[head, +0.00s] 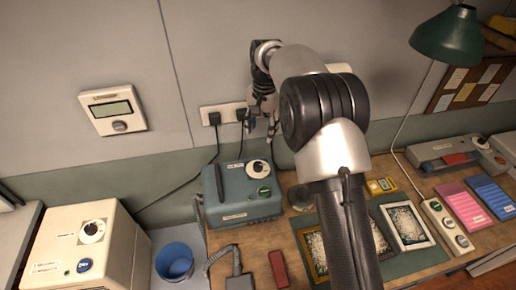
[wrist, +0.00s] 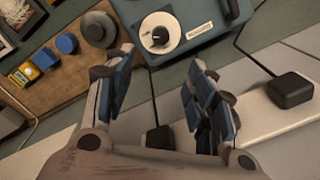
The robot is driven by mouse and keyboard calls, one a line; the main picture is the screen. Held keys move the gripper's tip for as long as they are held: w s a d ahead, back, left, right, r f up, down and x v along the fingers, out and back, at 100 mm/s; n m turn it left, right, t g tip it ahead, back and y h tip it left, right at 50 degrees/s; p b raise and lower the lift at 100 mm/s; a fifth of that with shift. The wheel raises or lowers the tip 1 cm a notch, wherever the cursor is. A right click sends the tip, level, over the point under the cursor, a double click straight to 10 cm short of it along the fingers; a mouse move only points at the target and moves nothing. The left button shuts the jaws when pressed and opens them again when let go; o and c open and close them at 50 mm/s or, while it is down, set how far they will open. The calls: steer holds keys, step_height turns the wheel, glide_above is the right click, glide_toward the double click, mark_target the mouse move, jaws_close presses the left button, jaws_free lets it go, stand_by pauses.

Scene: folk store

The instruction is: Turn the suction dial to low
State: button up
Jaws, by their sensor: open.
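A teal box (head: 232,208) stands on the wooden bench below my gripper. On its top is a round white dial (head: 259,168) with a dark knob; the dial also shows in the wrist view (wrist: 160,33). I cannot read which setting the knob points to. A small label sits beside the dial. My gripper (head: 262,125) is in front of the wall sockets, above and behind the box. In the wrist view my gripper (wrist: 160,80) has its fingers spread apart with nothing between them, and the dial lies beyond the fingertips, apart from them.
A cream box (head: 110,250) with another dial (head: 92,231) stands at left. A cream wall unit (head: 113,109) has a screen and knob. Black plugs (head: 214,118) and cables are behind the teal box. A blue bucket (head: 174,262) stands at its lower left. Framed pictures (head: 408,226) lie right.

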mark_target(258, 164)
steer(key=f, duration=0.6)
steer(key=f+b, duration=0.1)
steer(key=f, duration=0.4)
steer(key=a+f+b, duration=0.1)
steer(key=f, duration=0.5)
steer(key=shift+w+f, duration=0.3)
steer(key=c, duration=1.1)
